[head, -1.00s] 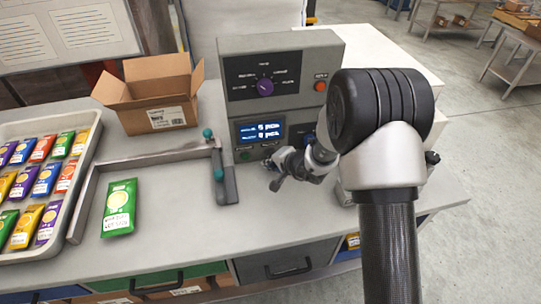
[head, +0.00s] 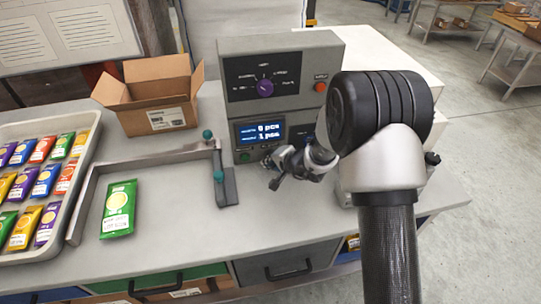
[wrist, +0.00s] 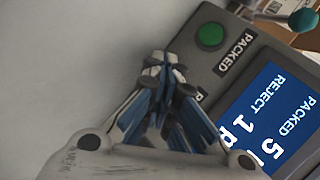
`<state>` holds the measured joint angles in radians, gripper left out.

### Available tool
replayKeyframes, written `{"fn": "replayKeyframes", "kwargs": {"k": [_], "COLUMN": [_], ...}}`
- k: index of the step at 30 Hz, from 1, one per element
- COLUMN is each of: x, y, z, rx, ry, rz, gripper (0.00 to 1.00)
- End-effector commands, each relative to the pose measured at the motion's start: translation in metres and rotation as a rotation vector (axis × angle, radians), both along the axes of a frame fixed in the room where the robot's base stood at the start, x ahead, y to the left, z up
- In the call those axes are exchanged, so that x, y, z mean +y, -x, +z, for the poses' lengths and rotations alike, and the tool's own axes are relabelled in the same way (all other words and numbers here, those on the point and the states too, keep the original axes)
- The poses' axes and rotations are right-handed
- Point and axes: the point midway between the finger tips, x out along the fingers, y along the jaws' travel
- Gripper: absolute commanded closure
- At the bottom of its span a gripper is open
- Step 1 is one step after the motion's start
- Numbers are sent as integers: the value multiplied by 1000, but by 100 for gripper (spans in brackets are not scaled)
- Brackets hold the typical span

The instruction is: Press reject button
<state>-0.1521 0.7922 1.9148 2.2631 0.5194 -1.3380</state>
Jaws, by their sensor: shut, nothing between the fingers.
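The grey control box (head: 233,133) has a lit blue display (head: 269,131). In the wrist view the display (wrist: 270,115) reads PACKED 5 and REJECT 1, with the line ends cut off. A green button (wrist: 210,36) labelled PACKED sits beside it; it also shows in the head view (head: 244,156). The reject button is not visible. A second label, partly covered, starts near my fingers in the wrist view. My gripper (head: 271,174) is shut and empty, low in front of the box; its fingers (wrist: 163,75) hide part of the panel. I cannot tell whether they touch it.
The upper panel has a purple knob (head: 265,88) and a red button (head: 320,87). An angled metal guide (head: 150,158) with teal knobs stands left, beside a green packet (head: 119,208). A tray (head: 8,257) of packets and an open carton (head: 158,120) are farther left.

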Motion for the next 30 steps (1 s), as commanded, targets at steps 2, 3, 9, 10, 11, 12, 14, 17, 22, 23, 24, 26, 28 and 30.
{"fn": "replayKeyframes", "kwargs": {"k": [2, 3, 9, 10, 11, 12, 14, 17, 22, 23, 24, 26, 28, 30], "x": [1, 1, 0, 0, 0, 0, 0, -1, -4, -4, -4, -5, -5, -5], "y": [-1, -1, -1, -1, -1, -1, 0, 3, 10, 12, 13, 14, 15, 15], "z": [0, 0, 0, 0, 0, 0, 0, -1, -1, -2, -2, -1, 0, 0], "rx": [-1, -1, -1, -1, -1, -1, -1, -2, -2, -2, -1, -1, -1, -1], "ry": [0, 0, 0, 0, 0, 0, 0, -1, -1, 0, -1, -1, -1, -1], "rz": [1, 1, -1, -1, -1, -1, -1, -1, -1, -1, -1, -1, -1, -1], "gripper": [100, 100, 100, 100, 100, 100, 100, 100, 100, 100, 100, 100, 100, 100]}}
